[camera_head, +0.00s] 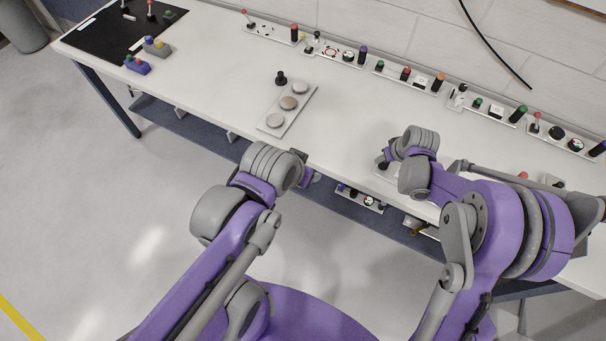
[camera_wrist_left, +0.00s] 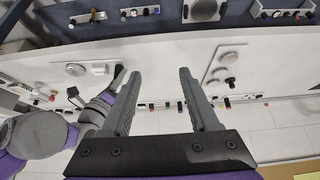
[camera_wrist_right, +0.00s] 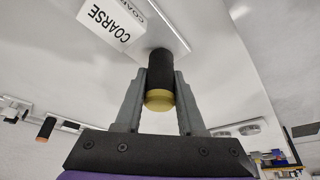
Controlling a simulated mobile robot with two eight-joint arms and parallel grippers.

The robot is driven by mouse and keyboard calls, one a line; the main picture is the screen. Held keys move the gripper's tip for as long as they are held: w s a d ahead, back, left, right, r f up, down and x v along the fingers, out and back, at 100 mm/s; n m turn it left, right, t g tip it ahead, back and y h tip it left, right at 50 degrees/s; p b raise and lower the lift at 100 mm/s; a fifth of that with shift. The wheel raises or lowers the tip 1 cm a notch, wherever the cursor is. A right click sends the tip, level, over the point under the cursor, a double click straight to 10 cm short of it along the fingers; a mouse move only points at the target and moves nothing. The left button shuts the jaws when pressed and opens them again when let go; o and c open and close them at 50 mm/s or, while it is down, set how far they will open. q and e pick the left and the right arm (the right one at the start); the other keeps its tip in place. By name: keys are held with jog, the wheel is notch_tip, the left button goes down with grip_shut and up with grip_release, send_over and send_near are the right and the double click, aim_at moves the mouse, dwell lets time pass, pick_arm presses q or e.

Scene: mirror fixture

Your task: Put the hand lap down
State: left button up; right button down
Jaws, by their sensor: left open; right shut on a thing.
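In the right wrist view my right gripper (camera_wrist_right: 160,76) is shut on a black cylinder with a yellow end (camera_wrist_right: 159,68), which I take to be the hand lap's handle. Its far end meets or lies close to a white plate beside a white block marked COARSE (camera_wrist_right: 112,24); I cannot tell whether they touch. In the head view my right gripper (camera_head: 386,163) is low over the bench's front part, and the wrist hides most of the held thing. My left gripper (camera_wrist_left: 160,75) is open and empty near the bench's front edge.
A white plate with three round discs (camera_head: 273,123) lies mid-bench, with a black knob (camera_head: 281,78) behind it. Several small panels (camera_head: 340,52) line the bench's back edge. A black mat (camera_head: 110,35) lies at the far left.

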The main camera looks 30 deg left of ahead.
pick_arm(q)
jog(key=shift+o, duration=0.4)
jog(key=shift+s+d+f, duration=0.15)
jog(key=shift+s+f, duration=0.15)
jog(key=shift+s, duration=0.1)
jog(key=w+a+r+n+t, duration=0.1)
jog(key=w+a+n, duration=0.1)
jog(key=w+n, duration=0.4)
jog(key=w+a+r+n+t, duration=0.1)
jog(key=w+a+n, duration=0.1)
jog(key=w+n, duration=0.35)
jog(key=n+t+y, duration=0.3)
jog(key=n+t, duration=0.2)
jog(key=n, duration=2.2)
send_near(280, 78)
jog(key=shift+s+d, duration=0.35)
jog(key=shift+d, duration=0.15)
jog(key=shift+w+a+f+n+y, duration=0.25)
jog(key=shift+f+y, duration=0.05)
jog(key=x, duration=0.5)
jog(key=shift+w+f, duration=0.1)
jog(key=shift+r+x, duration=0.15)
jog(key=shift+x, duration=1.4)
jog(key=shift+r+x, duration=0.15)
jog(key=shift+x, duration=1.45)
jog(key=shift+a+r, duration=0.1)
